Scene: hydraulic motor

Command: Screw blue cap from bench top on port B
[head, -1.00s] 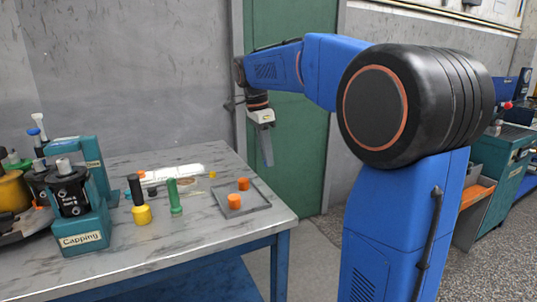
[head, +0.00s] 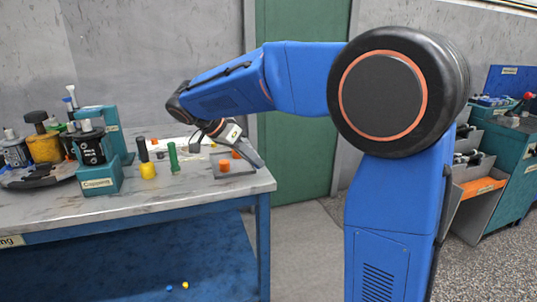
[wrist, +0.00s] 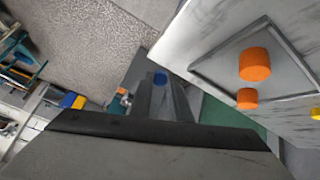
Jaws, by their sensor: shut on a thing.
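My gripper (head: 259,164) is at the right end of the bench, tilted down to the right, near the tray's far right corner. In the wrist view its fingers (wrist: 167,100) are shut on a small blue cap (wrist: 160,79) at their tips. The cap is not distinguishable in the head view. A black motor body (head: 90,149) with a light metal top sits in a teal fixture (head: 100,181) labelled "Capping", well to the left of my gripper. Port B cannot be made out on it.
Two orange caps (head: 224,165) are on a grey tray (head: 240,174). A green post (head: 173,157), a black-handled tool (head: 143,150) and a yellow cap (head: 148,171) stand between tray and fixture. A carousel (head: 35,182) with more parts is at left. Small blue and yellow pieces (head: 185,285) lie below.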

